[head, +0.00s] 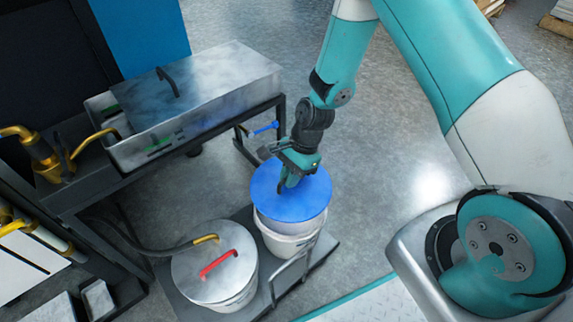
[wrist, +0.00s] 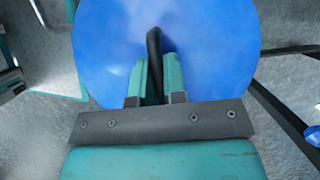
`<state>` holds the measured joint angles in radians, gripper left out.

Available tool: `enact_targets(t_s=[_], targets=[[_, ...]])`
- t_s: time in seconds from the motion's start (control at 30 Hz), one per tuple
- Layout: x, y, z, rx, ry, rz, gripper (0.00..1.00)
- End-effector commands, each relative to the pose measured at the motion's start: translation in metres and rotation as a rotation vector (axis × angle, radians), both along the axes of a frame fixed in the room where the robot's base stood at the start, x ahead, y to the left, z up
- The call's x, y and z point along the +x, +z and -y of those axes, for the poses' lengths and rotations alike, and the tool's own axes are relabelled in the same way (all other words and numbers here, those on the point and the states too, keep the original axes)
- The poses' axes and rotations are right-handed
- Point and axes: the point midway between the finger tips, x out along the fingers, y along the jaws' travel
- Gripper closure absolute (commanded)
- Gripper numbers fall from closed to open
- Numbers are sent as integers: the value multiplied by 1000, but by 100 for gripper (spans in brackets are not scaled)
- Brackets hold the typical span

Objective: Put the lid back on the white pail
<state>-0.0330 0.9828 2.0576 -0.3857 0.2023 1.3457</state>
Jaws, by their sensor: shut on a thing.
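The white pail (head: 287,243) stands on a low dark platform, with its rim and side showing below the lid. The round blue lid (head: 308,204) is over the pail's mouth and hides most of it. I cannot tell whether the lid touches the rim all around or hangs slightly above it. My gripper (head: 291,182) is over the lid, pointing down. In the wrist view, its fingers (wrist: 154,82) are shut on the lid's black handle (wrist: 153,44), and the blue lid (wrist: 220,45) fills the middle behind them.
Another pail with a metal lid (head: 195,272) and a red handle (head: 218,263) stands just left on the platform (head: 326,247). A metal tank (head: 200,90) on a black frame is at upper left. Grey floor is clear behind the white pail.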

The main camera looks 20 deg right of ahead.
Motion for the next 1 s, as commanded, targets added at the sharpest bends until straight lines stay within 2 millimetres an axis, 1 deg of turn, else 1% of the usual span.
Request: enact_targets(t_s=[0.27, 0.6, 0.8, 1.0], targets=[[-1, -12, 6, -1, -32, 1, 100], [-1, -44, 6, -1, -30, 1, 100], [-1, -58, 5, -1, -27, 1, 100], [-1, -65, 5, -1, -26, 1, 100]])
